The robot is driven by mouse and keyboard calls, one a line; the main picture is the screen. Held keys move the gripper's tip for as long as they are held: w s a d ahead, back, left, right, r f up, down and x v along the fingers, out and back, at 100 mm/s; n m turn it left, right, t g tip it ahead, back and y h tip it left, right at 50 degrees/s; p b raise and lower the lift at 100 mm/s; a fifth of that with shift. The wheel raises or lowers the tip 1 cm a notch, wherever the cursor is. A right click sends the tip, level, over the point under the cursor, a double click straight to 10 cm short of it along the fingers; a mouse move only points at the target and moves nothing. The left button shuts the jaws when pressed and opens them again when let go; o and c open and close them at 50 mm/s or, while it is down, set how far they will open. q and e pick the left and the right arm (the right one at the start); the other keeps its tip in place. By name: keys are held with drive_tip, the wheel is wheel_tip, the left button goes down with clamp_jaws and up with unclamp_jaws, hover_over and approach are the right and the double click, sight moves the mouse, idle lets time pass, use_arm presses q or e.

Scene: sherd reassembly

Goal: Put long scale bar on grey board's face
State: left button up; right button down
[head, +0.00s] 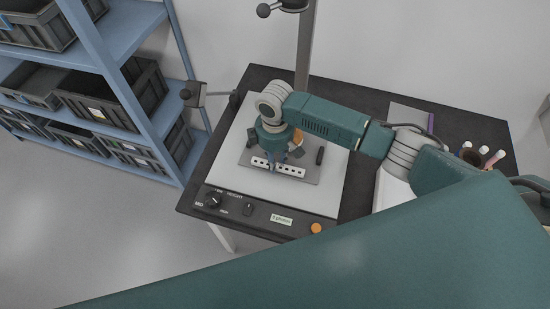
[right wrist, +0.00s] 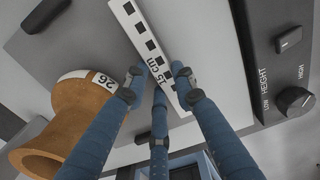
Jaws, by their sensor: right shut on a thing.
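The long scale bar (head: 290,171) is white with black squares; in the right wrist view (right wrist: 143,34) it reads "15 cm". It lies along the front part of the grey board (head: 311,176), on or just above its face; I cannot tell if it touches. My right gripper (head: 272,163) points down over the bar's left part. In the right wrist view its fingers (right wrist: 158,84) are closed around the bar's "15 cm" end. The grey board also shows in the right wrist view (right wrist: 85,42). My left gripper is not in view.
An orange-brown pot (head: 298,137) labelled 26 stands behind the bar, close to my fingers in the right wrist view (right wrist: 72,112). A black block (head: 320,156) lies at the board's right. Knobs sit on the stand's front panel (head: 262,212). A post rises behind.

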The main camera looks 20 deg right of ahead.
drive_tip(key=shift+f+p, duration=0.25)
drive_tip(key=shift+p, duration=0.1)
idle(0.7)
drive_tip(key=c, duration=0.9)
unclamp_jaws()
drive_tip(key=shift+r, duration=0.1)
drive_tip(key=shift+r+p, duration=3.45)
drive_tip(key=shift+p, duration=0.45)
drive_tip(key=shift+f, duration=0.1)
